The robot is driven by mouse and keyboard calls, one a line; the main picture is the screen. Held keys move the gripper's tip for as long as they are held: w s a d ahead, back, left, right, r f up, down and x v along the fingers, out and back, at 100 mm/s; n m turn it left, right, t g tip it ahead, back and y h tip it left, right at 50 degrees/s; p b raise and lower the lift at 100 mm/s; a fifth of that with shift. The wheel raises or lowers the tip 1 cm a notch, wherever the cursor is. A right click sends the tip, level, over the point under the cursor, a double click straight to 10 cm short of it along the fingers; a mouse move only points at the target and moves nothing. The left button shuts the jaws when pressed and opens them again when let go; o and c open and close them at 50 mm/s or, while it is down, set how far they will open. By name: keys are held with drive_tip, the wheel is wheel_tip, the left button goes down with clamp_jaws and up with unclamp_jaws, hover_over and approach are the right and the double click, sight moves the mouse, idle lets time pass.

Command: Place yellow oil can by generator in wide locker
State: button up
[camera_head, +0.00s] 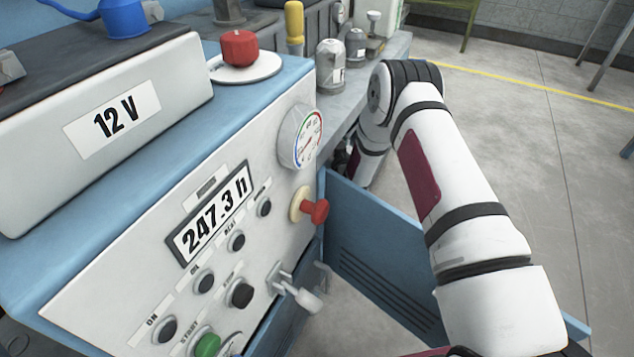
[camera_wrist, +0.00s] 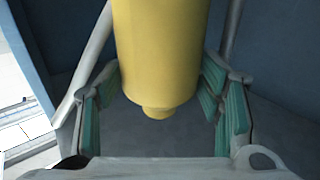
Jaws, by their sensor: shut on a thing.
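The yellow oil can (camera_wrist: 158,50) fills the upper middle of the wrist view, its narrow end toward the camera. My gripper (camera_wrist: 161,95) is shut on it, with green-padded fingers on both sides. Blue panels (camera_wrist: 268,65) and a dark grey surface (camera_wrist: 190,140) surround the can, like the inside of a blue locker; whether the can rests on anything I cannot tell. In the head view, a vented blue door (camera_head: 375,262) stands open beside the generator panel (camera_head: 130,290). My gripper and the can are hidden there behind the generator's corner.
The generator carries a 12 V box (camera_head: 110,115), a red knob (camera_head: 239,48) and a protruding red button (camera_head: 314,210). Several small bottles (camera_head: 331,65) stand on the bench behind. My arm passes close above the open door.

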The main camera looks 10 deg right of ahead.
wheel_tip(320, 180, down, 10)
drive_tip(key=b, duration=0.4)
drive_tip(key=shift+r, duration=0.15)
drive_tip(key=o, duration=1.4)
drive_tip(key=s+p, duration=0.1)
drive_tip(key=s, duration=0.2)
drive_tip(key=s+p, duration=0.2)
drive_tip(key=s, duration=0.2)
drive_tip(key=shift+s+d, duration=0.2)
drive_tip(key=shift+s, duration=0.05)
